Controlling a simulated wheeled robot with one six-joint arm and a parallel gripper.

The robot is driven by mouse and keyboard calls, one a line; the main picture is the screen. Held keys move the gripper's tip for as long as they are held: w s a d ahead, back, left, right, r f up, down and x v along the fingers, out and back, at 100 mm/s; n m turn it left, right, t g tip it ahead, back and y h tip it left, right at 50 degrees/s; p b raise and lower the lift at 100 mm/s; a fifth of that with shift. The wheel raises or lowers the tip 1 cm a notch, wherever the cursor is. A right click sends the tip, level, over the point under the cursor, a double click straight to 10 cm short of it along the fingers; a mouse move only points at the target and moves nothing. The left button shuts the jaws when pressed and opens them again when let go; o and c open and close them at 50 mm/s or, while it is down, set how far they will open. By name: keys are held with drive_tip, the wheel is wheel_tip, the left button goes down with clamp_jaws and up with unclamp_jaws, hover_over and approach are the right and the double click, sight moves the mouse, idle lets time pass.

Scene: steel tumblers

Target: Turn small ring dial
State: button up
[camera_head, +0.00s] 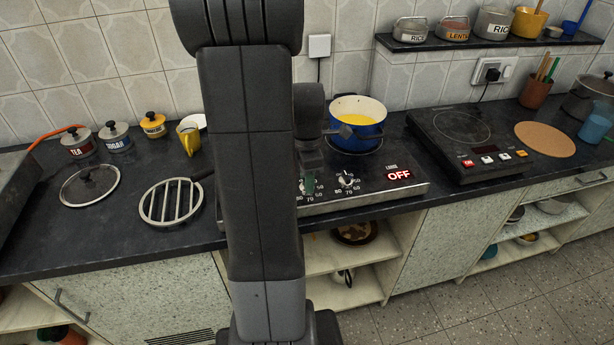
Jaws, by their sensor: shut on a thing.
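A steel hotplate (378,194) lies on the dark counter, with dials on its front panel and a lit red "OFF" sign (399,175) at the panel's right. My gripper (309,182) points down at the left dial, which it mostly hides; only its printed numbers show below. It is shut on that dial, seemingly the small ring dial. Its pointer and setting cannot be made out. The right dial (346,180) stands free, with numbers around it. A blue pot (357,136) with yellow contents sits on the hotplate's right ring. My arm hides the hotplate's left part.
A black induction hob (450,150) stands right of the hotplate, beside a cork mat (545,139). Left are a metal trivet (171,202), a glass lid (90,186), a yellow jug (188,140) and several canisters. A shelf (480,42) hangs above.

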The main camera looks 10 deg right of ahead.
drive_tip(key=o, duration=1)
wheel_tip(320, 180, up, 14)
drive_tip(key=shift+f+p, duration=0.1)
drive_tip(key=shift+p, duration=0.35)
wheel_tip(320, 180, down, 14)
drive_tip(key=shift+b, duration=0.45)
